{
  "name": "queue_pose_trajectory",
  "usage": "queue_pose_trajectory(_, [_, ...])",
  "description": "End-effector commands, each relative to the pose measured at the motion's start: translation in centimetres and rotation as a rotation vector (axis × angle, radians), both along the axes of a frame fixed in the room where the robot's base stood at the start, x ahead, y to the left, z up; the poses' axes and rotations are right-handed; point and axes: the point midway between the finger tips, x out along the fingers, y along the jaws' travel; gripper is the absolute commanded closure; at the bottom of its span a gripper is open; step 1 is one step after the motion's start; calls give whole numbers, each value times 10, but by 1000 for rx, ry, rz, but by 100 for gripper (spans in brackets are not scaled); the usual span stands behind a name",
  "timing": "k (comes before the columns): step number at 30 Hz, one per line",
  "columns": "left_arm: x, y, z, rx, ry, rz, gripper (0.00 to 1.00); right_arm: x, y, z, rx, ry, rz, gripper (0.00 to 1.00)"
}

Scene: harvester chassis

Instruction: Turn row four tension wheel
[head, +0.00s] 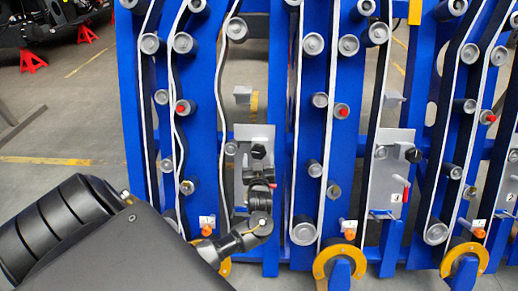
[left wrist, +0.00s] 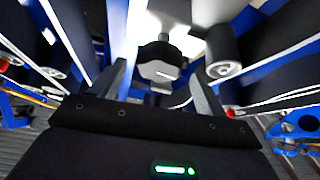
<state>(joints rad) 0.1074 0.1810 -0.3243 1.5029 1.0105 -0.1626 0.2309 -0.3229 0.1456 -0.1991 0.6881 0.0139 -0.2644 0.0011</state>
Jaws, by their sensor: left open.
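The black tension wheel (head: 258,151) sits on the leftmost grey plate (head: 243,190) of the blue chassis. My gripper covers part of this plate, and I cannot read a row number on it. My left gripper (head: 258,174) is right in front of the wheel, just below it in the head view. In the left wrist view the dark knob of the wheel (left wrist: 160,62) stands ahead, between the two fingers of my left gripper (left wrist: 163,88). The fingers are apart, and I cannot tell whether they touch it. My right gripper is not in view.
A second grey plate (head: 392,178) with a black wheel (head: 413,156) and red handle stands to the right. White belts (head: 300,100) run over rollers on blue uprights. Yellow hooks (head: 338,256) and orange knobs (head: 349,235) line the bottom. Red stands (head: 32,60) are at the back left.

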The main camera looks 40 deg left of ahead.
Motion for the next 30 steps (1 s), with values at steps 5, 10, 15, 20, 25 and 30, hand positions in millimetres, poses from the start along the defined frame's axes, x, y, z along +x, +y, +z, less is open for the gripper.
queue_pose_trajectory(5, [25, 21, 0, 3, 0, -1, 25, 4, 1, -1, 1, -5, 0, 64])
queue_pose_trajectory(10, [41, 32, -1, 1, 2, -3, 25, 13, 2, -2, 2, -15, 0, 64])
queue_pose_trajectory(15, [47, 37, -1, 0, 2, -5, 25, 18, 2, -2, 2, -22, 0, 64])
queue_pose_trajectory(20, [47, 37, -1, 0, 2, -5, 25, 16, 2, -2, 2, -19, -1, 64])
queue_pose_trajectory(25, [46, 37, -1, 0, 2, -5, 37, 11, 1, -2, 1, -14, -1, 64])
queue_pose_trajectory(30, [46, 37, -1, 0, 2, -4, 60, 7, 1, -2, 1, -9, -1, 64])
